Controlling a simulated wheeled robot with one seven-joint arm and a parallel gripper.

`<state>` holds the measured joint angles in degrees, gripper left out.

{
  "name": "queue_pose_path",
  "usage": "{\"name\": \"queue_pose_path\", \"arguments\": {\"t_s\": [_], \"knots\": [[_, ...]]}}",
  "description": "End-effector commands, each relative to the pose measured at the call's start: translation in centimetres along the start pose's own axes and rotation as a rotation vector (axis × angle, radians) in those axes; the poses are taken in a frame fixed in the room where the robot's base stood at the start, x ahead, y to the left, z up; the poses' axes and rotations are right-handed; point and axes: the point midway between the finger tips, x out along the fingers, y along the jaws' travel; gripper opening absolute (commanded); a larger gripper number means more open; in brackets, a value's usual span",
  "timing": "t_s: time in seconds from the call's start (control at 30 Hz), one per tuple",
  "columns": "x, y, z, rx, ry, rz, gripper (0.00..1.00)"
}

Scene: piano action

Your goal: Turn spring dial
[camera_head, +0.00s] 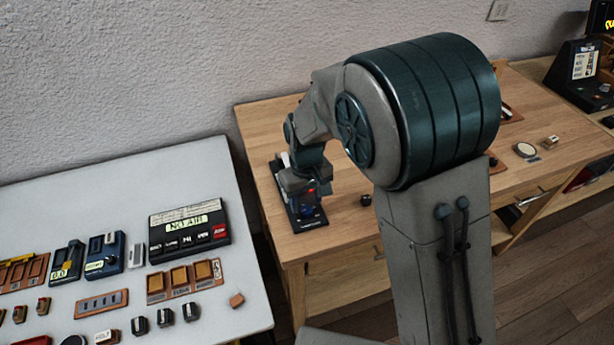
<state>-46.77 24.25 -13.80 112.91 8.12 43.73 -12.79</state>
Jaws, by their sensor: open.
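My arm reaches over the wooden table, and my gripper (303,204) is at its far end, low over a dark panel (277,168) near the table's left end. The gripper is open. Its fingers are small and partly merged with the panel's parts, so I cannot tell whether they touch anything. Small red and blue spots show beside the fingertips. I cannot make out which part is the spring dial; the arm's end hides much of the panel. A small black knob (366,200) stands on the wood to the right of the panel.
A pale table (215,168) at the left holds a black display box (188,228), a blue unit (104,255), brown-framed keys (185,280) and several small knobs. A gap separates it from the wooden table (262,120). A round white-topped piece (525,149) lies at the right.

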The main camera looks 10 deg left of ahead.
Motion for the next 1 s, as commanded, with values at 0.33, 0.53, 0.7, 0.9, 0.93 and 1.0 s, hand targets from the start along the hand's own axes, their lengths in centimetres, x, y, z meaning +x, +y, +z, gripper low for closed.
{"name": "queue_pose_path", "arguments": {"t_s": [0.33, 0.53, 0.7, 0.9, 0.93, 1.0], "knots": [[-8.0, 0.1, -0.1, 0.001, 0.007, 0.0, 0.49], [-10.5, 0.1, -0.1, 0.002, 0.003, 0.0, 0.49], [-11.2, 0.1, -0.1, 0.002, 0.001, 0.0, 0.49], [-11.2, 0.1, -0.1, 0.002, 0.001, 0.0, 0.49], [-11.2, 0.1, -0.1, 0.002, 0.001, 0.0, 0.49], [-11.2, 0.1, -0.1, 0.002, 0.001, 0.0, 0.49]]}}
